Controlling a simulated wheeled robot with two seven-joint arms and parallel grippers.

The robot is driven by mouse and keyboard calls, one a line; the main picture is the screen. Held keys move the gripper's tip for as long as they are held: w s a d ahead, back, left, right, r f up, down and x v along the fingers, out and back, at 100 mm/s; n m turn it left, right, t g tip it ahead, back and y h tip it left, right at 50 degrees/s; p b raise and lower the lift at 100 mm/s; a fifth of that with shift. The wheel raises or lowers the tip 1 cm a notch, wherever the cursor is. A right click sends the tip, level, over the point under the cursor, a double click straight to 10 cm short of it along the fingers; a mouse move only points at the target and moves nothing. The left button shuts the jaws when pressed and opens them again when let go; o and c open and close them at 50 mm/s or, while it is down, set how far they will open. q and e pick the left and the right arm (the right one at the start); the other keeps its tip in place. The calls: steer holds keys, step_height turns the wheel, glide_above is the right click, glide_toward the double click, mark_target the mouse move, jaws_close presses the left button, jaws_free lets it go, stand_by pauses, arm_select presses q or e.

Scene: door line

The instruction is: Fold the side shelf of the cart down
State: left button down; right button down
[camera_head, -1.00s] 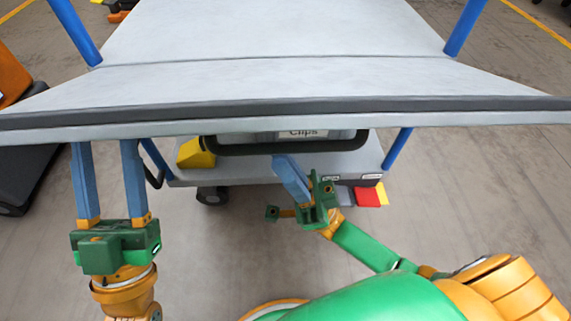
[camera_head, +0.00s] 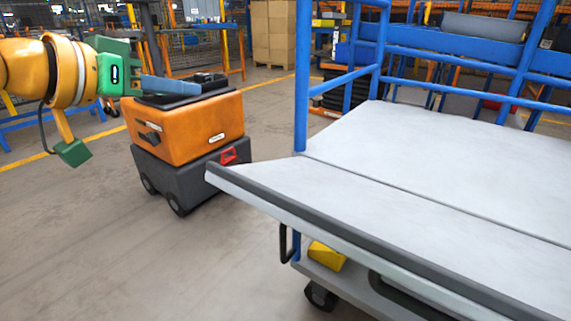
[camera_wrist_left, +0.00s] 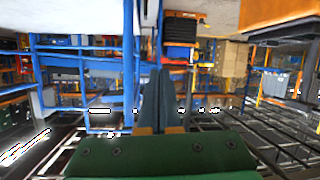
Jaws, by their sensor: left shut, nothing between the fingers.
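The side shelf (camera_head: 380,210) of the cart is a light grey panel with a dark front edge. It is up, about level with the cart's grey top (camera_head: 450,145), with a seam between them. My left gripper (camera_head: 197,88) is at the upper left of the head view, well left of the shelf and apart from it. Its blue fingers are shut and empty; they also show together in the left wrist view (camera_wrist_left: 161,85). My right gripper is not in view. The shelf's underside and any support there are hidden.
An orange and dark grey wheeled unit (camera_head: 200,130) stands left of the cart, behind my left gripper in the picture. Blue posts (camera_head: 303,80) rise from the cart. A yellow bin (camera_head: 326,257) sits under the shelf. The floor at lower left is clear.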

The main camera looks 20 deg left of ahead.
arm_select(q)
steer(key=s+d+r+m+g, duration=0.1)
steer(key=s+d+r+g, duration=0.15)
steer(key=s+d, duration=0.55)
steer(key=s+d+r+m+g, duration=0.1)
steer(key=s+d+r+m, duration=0.15)
steer(key=s+d, duration=0.55)
glide_above(260, 187)
steer(key=d, duration=0.2)
steer(key=shift+n+h, duration=0.3)
steer(key=shift+n, duration=0.15)
step_height(260, 187, down, 5)
steer(key=shift+a+f, duration=0.15)
steer(key=shift+s+a+f, duration=0.1)
steer(key=shift+s+f, duration=0.15)
steer(key=shift+f, duration=0.35)
steer(key=shift+s+f, duration=0.25)
steer(key=shift+f, duration=0.35)
steer(key=shift+s+a+f, duration=0.1)
steer(key=shift+s+f, duration=0.1)
steer(key=shift+f, duration=0.4)
steer(key=shift+s+a+f+t, duration=0.1)
steer(key=shift+s+f+t, duration=0.3)
steer(key=shift+f, duration=0.4)
